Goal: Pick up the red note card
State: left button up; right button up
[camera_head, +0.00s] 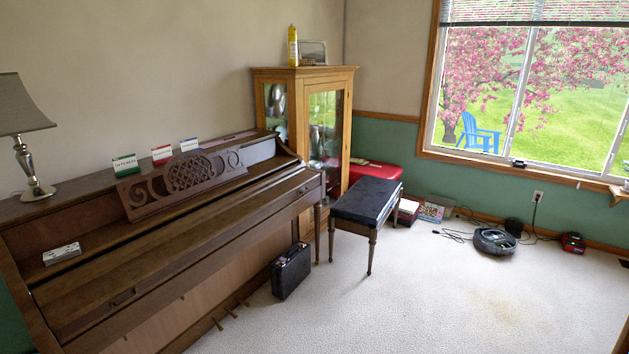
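The red note card (162,154) stands on top of the upright piano (150,240), behind the carved music stand (185,178). It has a white panel with a red part and leans close to upright. A green note card (125,165) stands to its left and a blue note card (189,145) to its right, both apart from it. The music stand is close in front of the red card's lower edge. Neither of my grippers shows in the head view.
A lamp (24,150) stands at the piano's left end. A piano bench (368,202) and a black case (291,271) stand on the floor to the right of the piano. A glass cabinet (305,120) is beyond it. A robot vacuum (494,241) lies near the window wall. The carpet (440,300) in front is clear.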

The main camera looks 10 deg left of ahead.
aim_at(162, 155)
jog(key=u, duration=0.55)
jog(key=i, duration=2)
jog(key=u, duration=0.45)
